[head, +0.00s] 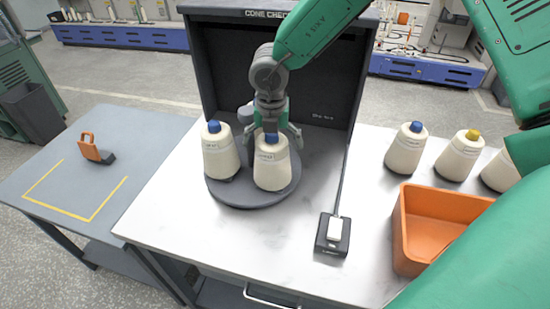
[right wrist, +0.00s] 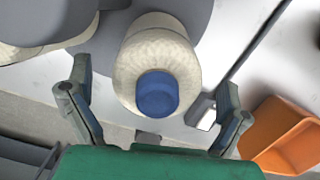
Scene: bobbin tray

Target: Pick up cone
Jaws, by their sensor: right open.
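Two cream thread cones with blue tops stand upright on a round dark turntable (head: 238,199) in the checking booth: a left cone (head: 221,155) and a front cone (head: 272,165). My right gripper (head: 270,122) is open at the front cone's top, partly hidden behind it in the head view. In the right wrist view the front cone (right wrist: 150,55) lies between the spread fingers of my right gripper (right wrist: 153,85), with white space on both sides. Part of the left cone (right wrist: 60,38) shows at the upper left there. My left gripper is not in view.
More cones stand at the right: one blue-topped (head: 405,152), one yellow-topped (head: 461,158), and one partly hidden by my arm. An orange bin (head: 400,235) and a small black device (head: 332,236) are on the table. A side table (head: 60,205) with yellow marking holds an orange item (head: 92,150).

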